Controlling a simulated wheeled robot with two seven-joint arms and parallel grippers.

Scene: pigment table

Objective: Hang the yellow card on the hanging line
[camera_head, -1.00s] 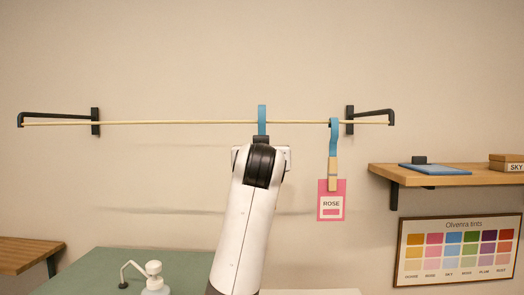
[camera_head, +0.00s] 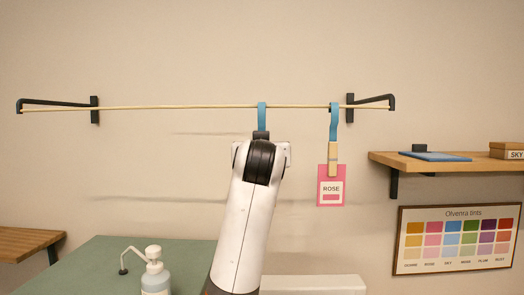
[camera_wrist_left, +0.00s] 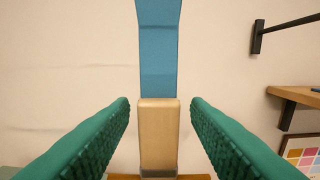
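A blue strap (camera_head: 262,117) meets the hanging line (camera_head: 180,107), its top at line height. My left gripper (camera_head: 261,137) is just below, mostly hidden behind my arm. In the left wrist view the strap (camera_wrist_left: 159,45) runs down to a wooden clip (camera_wrist_left: 158,130). The open green fingers of my left gripper (camera_wrist_left: 160,105) stand either side of the clip, with a gap on each side. A thin orange-yellow strip (camera_wrist_left: 195,177) shows below the clip, likely the top of the yellow card; the rest is out of view. My right gripper is not in view.
A pink ROSE card (camera_head: 331,172) hangs from the line to the right. Dark wall brackets (camera_head: 350,107) hold the line. A wooden shelf (camera_head: 450,165) and tint chart (camera_head: 458,240) are at right. A pump bottle (camera_head: 155,272) stands on the green table (camera_head: 100,262).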

